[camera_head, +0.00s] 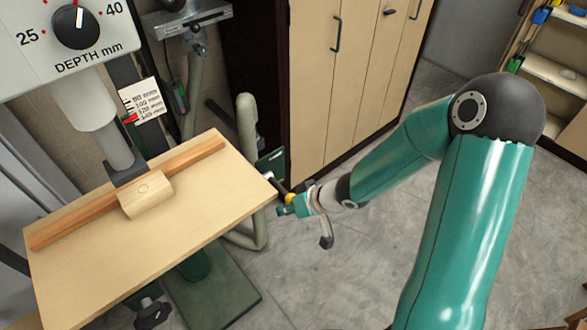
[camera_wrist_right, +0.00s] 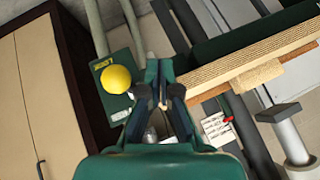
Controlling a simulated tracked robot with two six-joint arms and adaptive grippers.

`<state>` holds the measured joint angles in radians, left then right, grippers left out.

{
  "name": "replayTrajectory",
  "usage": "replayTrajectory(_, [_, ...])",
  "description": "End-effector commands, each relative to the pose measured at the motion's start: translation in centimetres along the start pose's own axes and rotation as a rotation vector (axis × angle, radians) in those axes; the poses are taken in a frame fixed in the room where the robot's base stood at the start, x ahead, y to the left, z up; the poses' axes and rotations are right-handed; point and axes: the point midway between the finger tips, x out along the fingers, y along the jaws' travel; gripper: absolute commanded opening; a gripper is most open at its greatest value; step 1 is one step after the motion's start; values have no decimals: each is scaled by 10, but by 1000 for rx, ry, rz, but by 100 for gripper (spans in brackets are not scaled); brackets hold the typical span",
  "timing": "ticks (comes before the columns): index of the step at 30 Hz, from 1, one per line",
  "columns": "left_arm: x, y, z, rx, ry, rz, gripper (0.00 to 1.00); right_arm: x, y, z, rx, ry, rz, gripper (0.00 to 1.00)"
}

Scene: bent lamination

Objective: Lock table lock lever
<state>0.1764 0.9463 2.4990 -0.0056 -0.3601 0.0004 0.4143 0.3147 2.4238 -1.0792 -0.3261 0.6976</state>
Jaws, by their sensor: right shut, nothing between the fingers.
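A round yellow knob (camera_head: 289,198), which looks like the end of the table lock lever, shows just past the right edge of the drill press table (camera_head: 100,277). A short dark rod leads from it toward the table; I cannot tell the lever's lock position. In the right wrist view the yellow knob (camera_wrist_right: 115,78) sits left of the fingers, apart from them in the picture. My right gripper (camera_head: 283,209) is shut and empty close by the knob. Its closed fingers (camera_wrist_right: 158,72) also show in the wrist view. My left gripper is not in view.
A wooden fence (camera_head: 55,234) and a light wood block (camera_head: 147,197) lie on the table under the press spindle. A curved grey-green tube (camera_head: 248,130) rises behind the table's right edge. Tall cabinets (camera_head: 310,90) stand behind.

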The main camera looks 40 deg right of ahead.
Motion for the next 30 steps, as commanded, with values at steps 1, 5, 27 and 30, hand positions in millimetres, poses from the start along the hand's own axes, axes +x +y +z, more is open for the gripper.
replayTrajectory(1, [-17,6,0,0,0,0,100,-34,4,-25,-29,39,26,0])
replayTrajectory(5, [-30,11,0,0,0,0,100,-82,17,-53,-94,84,80,0])
replayTrajectory(27, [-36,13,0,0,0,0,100,-110,27,-67,-143,105,126,0])
replayTrajectory(30, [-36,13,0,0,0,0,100,-103,28,-68,-144,105,126,0])
